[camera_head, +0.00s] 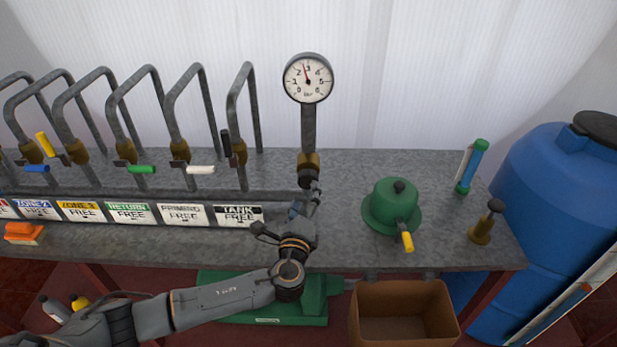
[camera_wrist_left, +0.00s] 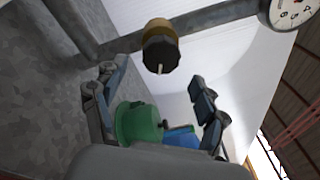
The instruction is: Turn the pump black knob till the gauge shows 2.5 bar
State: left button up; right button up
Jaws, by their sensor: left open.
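The black knob (camera_head: 307,174) sits on the brass valve (camera_head: 309,160) at the foot of the gauge pipe. The round white gauge (camera_head: 308,78) is at the top of that pipe, its needle pointing slightly left of straight up, near the 3. In the left wrist view the dark, many-sided knob (camera_wrist_left: 160,54) with a pale mark shows ahead of the fingers, apart from both. My left gripper (camera_head: 308,196) is open, close in front of the knob; its fingers partly cover the area there. Its two fingers show in the wrist view (camera_wrist_left: 153,95) with nothing between them. My right gripper is not in view.
Bent grey pipes with coloured handles and labels (camera_head: 184,213) fill the bench's left side. A green lidded device (camera_head: 382,217) with a yellow-tipped handle stands right of the gripper. A brown box (camera_head: 404,290) is below the bench's front edge. A blue barrel (camera_head: 545,190) stands at right.

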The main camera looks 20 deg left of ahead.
aim_at(308, 184)
pick_arm(q)
jog(key=w, duration=0.4)
jog(key=w+a+p, duration=0.1)
jog(key=w, duration=0.1)
jog(key=shift+w, duration=0.3)
jog(key=c, duration=1.1)
jog(key=shift+f+b, duration=0.25)
jog(key=shift+b, duration=0.15)
jog(key=shift+c, duration=0.2)
jog(key=shift+n+b, duration=0.5)
jog(key=shift+b, duration=0.15)
jog(key=shift+r, duration=0.25)
jog(key=o, duration=1.1)
jog(key=shift+o, duration=0.2)
jog(key=shift+s, duration=0.1)
